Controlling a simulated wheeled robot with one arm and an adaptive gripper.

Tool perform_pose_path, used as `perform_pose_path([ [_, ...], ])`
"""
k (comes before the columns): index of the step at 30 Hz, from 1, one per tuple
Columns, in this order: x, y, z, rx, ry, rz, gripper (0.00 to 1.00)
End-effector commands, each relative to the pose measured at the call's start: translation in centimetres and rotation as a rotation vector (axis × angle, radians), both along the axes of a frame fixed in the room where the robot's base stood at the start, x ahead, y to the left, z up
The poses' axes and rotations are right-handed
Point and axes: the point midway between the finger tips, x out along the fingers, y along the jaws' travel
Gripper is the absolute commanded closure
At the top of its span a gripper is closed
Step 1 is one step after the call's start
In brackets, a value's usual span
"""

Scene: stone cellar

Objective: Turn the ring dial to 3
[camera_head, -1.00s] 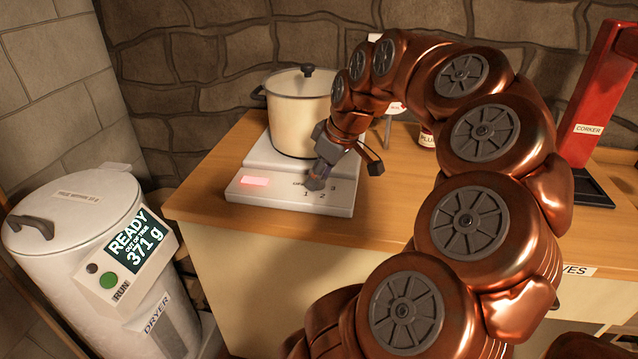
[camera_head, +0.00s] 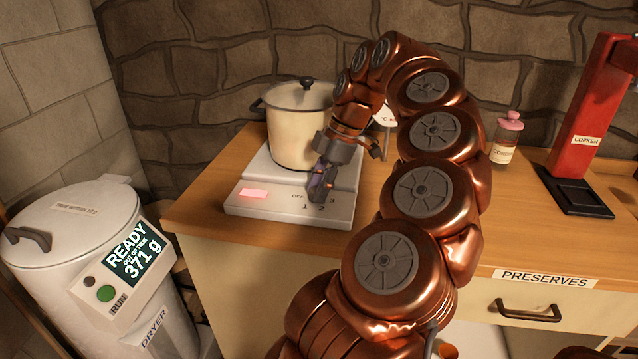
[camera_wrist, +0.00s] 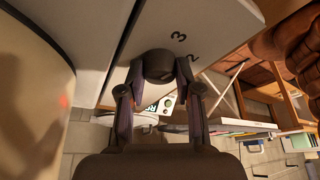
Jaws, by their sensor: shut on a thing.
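The ring dial (camera_wrist: 158,66) is a dark round knob on the front panel of the white hotplate (camera_head: 240,208). The wrist view shows my gripper (camera_wrist: 152,80) shut on the dial, one finger on each side. In the head view my gripper (camera_head: 321,186) comes down over the dial and hides most of it. The printed marks 1, 2 and 3 show around it in the head view, and 2 and 3 in the wrist view. The dial's pointer is hidden, so its setting cannot be told. A red display glows at the panel's left.
A lidded cream pot (camera_head: 298,130) stands on the hotplate close behind my gripper. A pink-topped jar (camera_head: 506,140) and a red corker (camera_head: 592,125) stand on the counter at the right. A white dryer (camera_head: 75,230) reading "READY 371 g" stands at the left.

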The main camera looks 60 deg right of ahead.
Motion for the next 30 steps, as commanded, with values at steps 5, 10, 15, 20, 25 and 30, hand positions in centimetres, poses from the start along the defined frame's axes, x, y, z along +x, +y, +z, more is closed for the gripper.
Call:
perform_pose_path([
  [5,0.14,0.16,0.07,0.006,0.005,0.122,1.0],
  [10,0.18,0.08,0.07,0.003,0.001,0.199,1.0],
  [15,0.19,0.09,0.05,0.003,-0.001,0.243,1.0],
  [20,0.18,0.08,0.02,0.003,-0.001,0.259,1.0],
  [25,0.18,0.09,0.0,0.003,-0.001,0.261,1.0],
  [30,0.17,0.1,-0.01,0.003,0.0,0.262,1.0],
])
